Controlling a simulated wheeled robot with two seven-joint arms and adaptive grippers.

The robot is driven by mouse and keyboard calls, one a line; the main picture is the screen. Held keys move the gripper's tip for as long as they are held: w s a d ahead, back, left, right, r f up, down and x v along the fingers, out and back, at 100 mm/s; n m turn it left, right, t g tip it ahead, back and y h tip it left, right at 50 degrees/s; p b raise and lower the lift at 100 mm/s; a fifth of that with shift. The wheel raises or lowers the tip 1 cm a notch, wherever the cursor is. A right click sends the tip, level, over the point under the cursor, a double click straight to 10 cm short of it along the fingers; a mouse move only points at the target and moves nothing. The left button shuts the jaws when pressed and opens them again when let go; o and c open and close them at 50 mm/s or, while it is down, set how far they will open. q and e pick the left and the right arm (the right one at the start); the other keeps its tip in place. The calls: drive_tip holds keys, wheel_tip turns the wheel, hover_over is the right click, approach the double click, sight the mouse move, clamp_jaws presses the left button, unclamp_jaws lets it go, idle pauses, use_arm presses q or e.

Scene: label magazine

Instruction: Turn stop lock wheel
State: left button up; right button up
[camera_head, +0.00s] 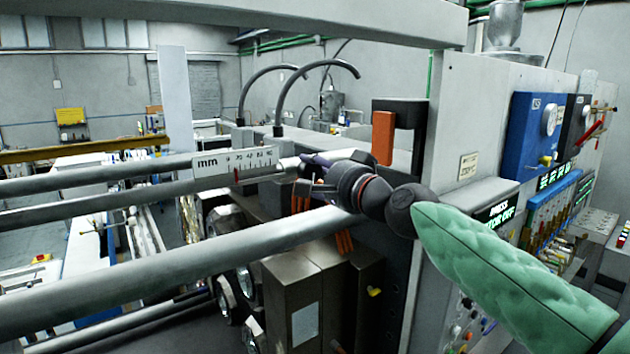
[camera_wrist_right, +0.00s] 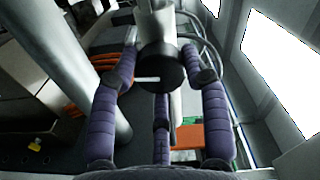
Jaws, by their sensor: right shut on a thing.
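The stop lock wheel (camera_wrist_right: 160,82) is a dark round knob with a short white mark on its face, seen in the right wrist view. It sits at the end of a grey rod. My right gripper (camera_wrist_right: 165,68) has its purple padded fingers on both sides of the wheel and is shut on it. In the head view my right gripper (camera_head: 314,170) reaches in from the right to the end of a white millimetre scale (camera_head: 236,166). The fingers largely hide the wheel there. My left gripper is not in view.
Thick grey rails (camera_head: 180,265) run across in front of and below the scale. An orange block (camera_head: 383,137) stands just behind my right wrist. A grey panel with a blue gauge unit (camera_head: 535,130) is at the right. Curved black hoses (camera_head: 300,85) rise behind.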

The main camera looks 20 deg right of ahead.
drive_tip(key=n+b, duration=0.2)
drive_tip(key=n, duration=0.2)
drive_tip(key=shift+n, duration=0.3)
drive_tip(key=shift+r+b, duration=0.2)
drive_tip(key=shift+b, duration=0.1)
drive_tip(key=o, duration=1.1)
drive_tip(key=shift+o, duration=0.2)
drive_tip(key=shift+f, duration=0.1)
drive_tip(key=v, duration=1.2)
